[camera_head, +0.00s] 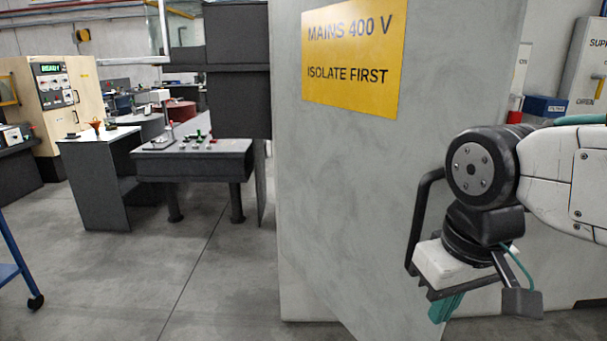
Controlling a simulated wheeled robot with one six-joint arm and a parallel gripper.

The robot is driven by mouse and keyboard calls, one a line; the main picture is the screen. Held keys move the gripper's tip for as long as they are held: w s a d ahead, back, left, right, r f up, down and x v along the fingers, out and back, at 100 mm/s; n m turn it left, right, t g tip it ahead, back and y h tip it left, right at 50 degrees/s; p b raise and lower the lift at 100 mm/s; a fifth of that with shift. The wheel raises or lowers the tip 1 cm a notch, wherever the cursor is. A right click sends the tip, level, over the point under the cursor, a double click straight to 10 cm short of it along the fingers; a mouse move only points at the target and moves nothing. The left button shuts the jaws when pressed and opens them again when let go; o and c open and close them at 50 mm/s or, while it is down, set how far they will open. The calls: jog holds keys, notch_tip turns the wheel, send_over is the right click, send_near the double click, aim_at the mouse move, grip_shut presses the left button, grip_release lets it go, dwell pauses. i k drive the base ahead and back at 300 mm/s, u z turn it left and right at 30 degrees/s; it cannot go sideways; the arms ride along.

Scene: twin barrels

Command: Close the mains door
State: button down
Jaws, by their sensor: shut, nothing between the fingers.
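The mains door (340,180) is a large grey panel filling the middle of the view. It carries a yellow label (353,55) reading "MAINS 400 V ISOLATE FIRST". The door stands at an angle, apparently open, with its lower edge running towards me. My gripper (446,305) is in front of the door's right side, low down, pointing downward. Its teal fingers look shut and empty. A black bar (417,220) shows just left of the gripper, against the door; I cannot tell whether it is the door's handle. My arm hides part of the door's right side.
A dark console table (195,160) and a dark cabinet (97,180) stand at the left back. A blue wheeled frame (20,262) is at the left edge. A white switch box (588,70) is at the upper right. The left floor (150,275) is clear.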

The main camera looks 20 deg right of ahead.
aim_at(372, 97)
jog(key=u, duration=2.2)
jog(key=k, duration=1.1)
jog(key=z, duration=2.05)
